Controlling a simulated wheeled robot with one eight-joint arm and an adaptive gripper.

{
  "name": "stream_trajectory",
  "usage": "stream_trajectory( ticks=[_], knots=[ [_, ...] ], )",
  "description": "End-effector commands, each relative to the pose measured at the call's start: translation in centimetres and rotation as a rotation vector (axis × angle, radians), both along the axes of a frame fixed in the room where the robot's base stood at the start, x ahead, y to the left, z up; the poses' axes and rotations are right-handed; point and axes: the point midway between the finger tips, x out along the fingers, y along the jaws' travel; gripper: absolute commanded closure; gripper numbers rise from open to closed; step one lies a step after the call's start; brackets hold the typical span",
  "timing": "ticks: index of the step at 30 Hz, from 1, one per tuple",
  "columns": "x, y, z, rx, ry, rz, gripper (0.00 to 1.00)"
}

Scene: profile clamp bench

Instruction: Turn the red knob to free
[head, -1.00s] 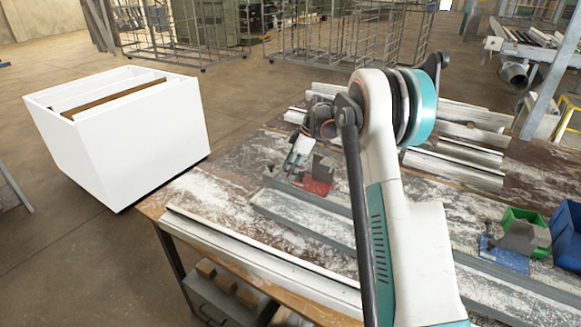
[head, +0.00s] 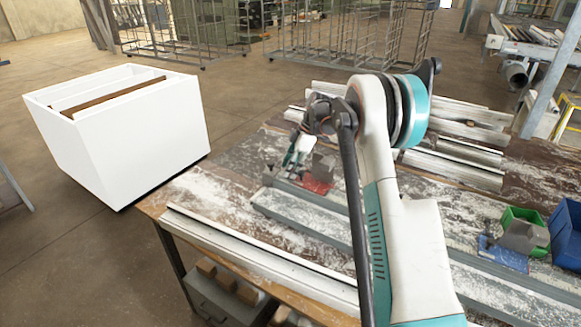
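A clamp with a red base (head: 318,186) and a grey block (head: 325,165) stands on the bench, left of my arm in the head view. My gripper (head: 290,163) points down just left of this clamp, close to its grey block. It is small and partly covered by my own wrist. I cannot tell whether its fingers are open or shut, or whether they touch anything. I cannot make out the red knob itself. A second clamp with a blue base (head: 506,255) and a grey block (head: 522,237) sits at the right of the bench.
Long pale profiles lie along the bench, one at the front edge (head: 255,256) and several at the back (head: 455,168). A green bin (head: 528,217) and a blue bin (head: 567,235) stand at the right. A white box (head: 140,145) stands on the floor at left.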

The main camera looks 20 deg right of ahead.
Motion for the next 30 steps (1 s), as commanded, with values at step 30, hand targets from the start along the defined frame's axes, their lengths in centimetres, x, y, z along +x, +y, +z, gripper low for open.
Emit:
stream_trajectory(
  ticks=[30],
  knots=[
    [-1.3,-3.9,9.7,0.000,0.001,-0.002,0.52]
  ],
)
